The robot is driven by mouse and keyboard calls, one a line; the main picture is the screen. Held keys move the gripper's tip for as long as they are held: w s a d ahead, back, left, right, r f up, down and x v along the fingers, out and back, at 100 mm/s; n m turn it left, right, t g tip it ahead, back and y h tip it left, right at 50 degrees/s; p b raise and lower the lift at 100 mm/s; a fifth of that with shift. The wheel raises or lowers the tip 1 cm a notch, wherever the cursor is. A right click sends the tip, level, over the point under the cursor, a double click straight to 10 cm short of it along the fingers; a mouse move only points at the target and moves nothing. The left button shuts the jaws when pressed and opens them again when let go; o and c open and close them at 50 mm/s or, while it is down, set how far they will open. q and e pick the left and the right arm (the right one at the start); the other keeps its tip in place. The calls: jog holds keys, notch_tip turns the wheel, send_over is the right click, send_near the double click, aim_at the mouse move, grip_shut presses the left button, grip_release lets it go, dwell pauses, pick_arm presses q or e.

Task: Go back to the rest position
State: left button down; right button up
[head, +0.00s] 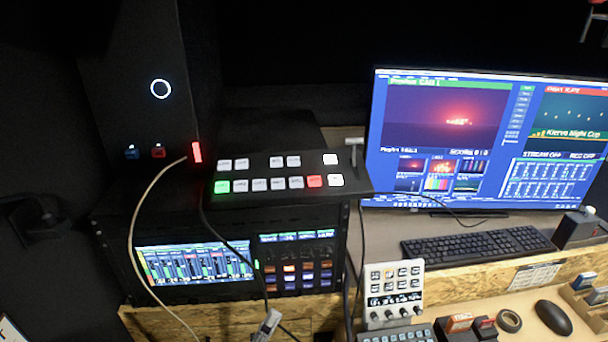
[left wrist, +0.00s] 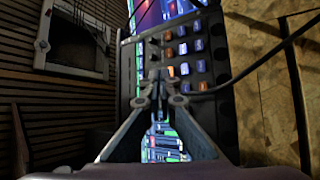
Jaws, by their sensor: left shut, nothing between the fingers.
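My left gripper (head: 268,324) shows small at the bottom edge of the head view, in front of the rack of equipment. In the left wrist view its two fingers (left wrist: 155,78) are together, with nothing between them. The rack's panel of lit buttons (head: 293,272) lies beyond the fingertips, and it also shows in the left wrist view (left wrist: 188,55). I cannot tell the exact gap to the rack. My right gripper is in neither view.
A switcher (head: 270,187) with lit keys sits on top of the rack. A pale cable (head: 136,235) hangs at its left and dark cables hang in front. A monitor (head: 440,140), keyboard (head: 478,246), small control panel (head: 393,291) and mouse (head: 553,317) are to the right.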

pick_arm(q)
jog(key=w+a+f+m+g+y, duration=0.1)
jog(key=a+f+m+g+y, duration=0.1)
jog(key=a+f+g+y, duration=0.3)
jog(key=a+f+m+g+y, duration=0.1)
jog(key=f+m+g+y, duration=0.15)
jog(key=f, duration=0.35)
jog(key=s+a+f+m+g+y, duration=0.1)
jog(key=s+a+f+m+g, duration=0.15)
jog(key=s, duration=0.35)
jog(key=s+a+f+m+g+y, duration=0.1)
jog(key=s+g, duration=0.2)
jog(key=s, duration=0.3)
jog(key=s+a+f+m+g+y, duration=0.1)
jog(key=s+f+m+g, duration=0.15)
jog(key=s, duration=0.35)
notch_tip(320, 180, down, 25)
jog(key=s+g, duration=0.2)
jog(key=s+a+f+g, duration=0.1)
jog(key=s+a+f, duration=0.2)
jog(key=s+f, duration=1.4)
jog(key=shift+s+g, duration=0.3)
jog(key=shift+g, duration=0.05)
jog(key=shift+a+m, duration=0.1)
jog(key=shift+m, duration=0.15)
